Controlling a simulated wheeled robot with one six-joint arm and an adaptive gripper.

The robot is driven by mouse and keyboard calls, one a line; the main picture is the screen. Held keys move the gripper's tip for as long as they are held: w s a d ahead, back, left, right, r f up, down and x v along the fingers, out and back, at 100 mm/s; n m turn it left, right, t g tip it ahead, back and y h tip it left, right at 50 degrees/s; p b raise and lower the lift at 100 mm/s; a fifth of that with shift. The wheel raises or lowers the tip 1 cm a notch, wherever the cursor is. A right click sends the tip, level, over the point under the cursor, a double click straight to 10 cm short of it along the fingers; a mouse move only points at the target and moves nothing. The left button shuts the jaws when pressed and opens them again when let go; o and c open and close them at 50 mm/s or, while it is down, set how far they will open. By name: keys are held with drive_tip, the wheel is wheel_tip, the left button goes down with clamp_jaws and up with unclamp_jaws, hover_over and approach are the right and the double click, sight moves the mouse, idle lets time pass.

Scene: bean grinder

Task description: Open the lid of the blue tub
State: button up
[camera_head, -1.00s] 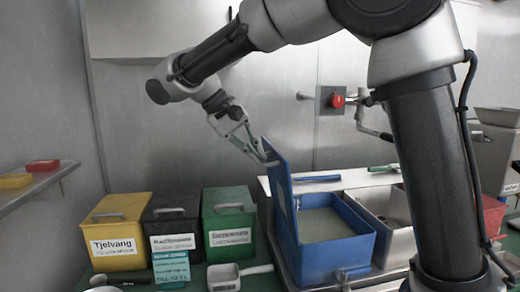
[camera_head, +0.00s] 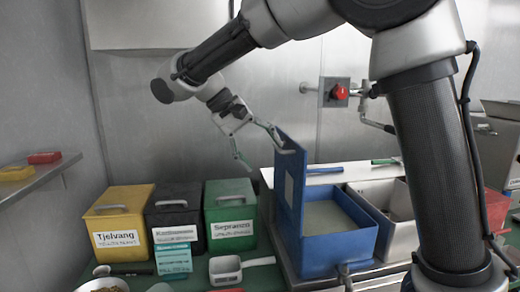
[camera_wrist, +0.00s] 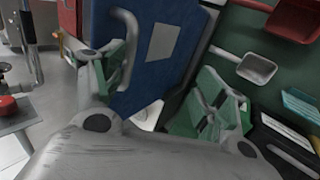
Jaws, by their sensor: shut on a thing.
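The blue tub (camera_head: 340,245) stands on the counter with its lid (camera_head: 290,175) swung up and standing nearly upright along the tub's left side. The tub's inside shows a pale surface. My gripper (camera_head: 257,144) is at the lid's upper outer face, its two fingers spread wide. One finger is beside the lid's grey handle (camera_wrist: 126,48), and the other hangs free to the left. In the wrist view the gap between my fingers (camera_wrist: 165,90) is wide and the blue lid (camera_wrist: 160,50) shows behind it. I cannot tell whether the near finger touches the handle.
Yellow (camera_head: 118,225), black (camera_head: 172,220) and green (camera_head: 230,215) lidded bins stand to the left. A white scoop (camera_head: 228,268) lies before them. A pale open tub (camera_head: 390,205) is right of the blue one. A red button (camera_head: 340,92) is on the back wall.

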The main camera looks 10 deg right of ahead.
drive_tip(key=shift+a+f, duration=0.1)
drive_tip(key=shift+a, duration=0.05)
drive_tip(key=shift+c, duration=0.3)
drive_tip(key=shift+a+r, duration=0.2)
drive_tip(key=shift+r, duration=0.05)
drive_tip(key=shift+c, duration=0.7)
drive_tip(key=v, duration=1.1)
drive_tip(key=shift+r, duration=0.3)
drive_tip(key=shift+c, duration=1.3)
drive_tip(key=s+d+f+y, duration=0.2)
drive_tip(key=d, duration=0.8)
drive_tip(key=s+d+f+y, duration=0.1)
drive_tip(key=s+d+y, duration=0.15)
drive_tip(key=d, duration=0.75)
drive_tip(key=s+d+f+t+y, duration=0.3)
drive_tip(key=s+d+f+t, duration=0.1)
drive_tip(key=s+d+f, duration=0.8)
drive_tip(key=s+f, duration=0.1)
drive_tip(key=s, duration=0.2)
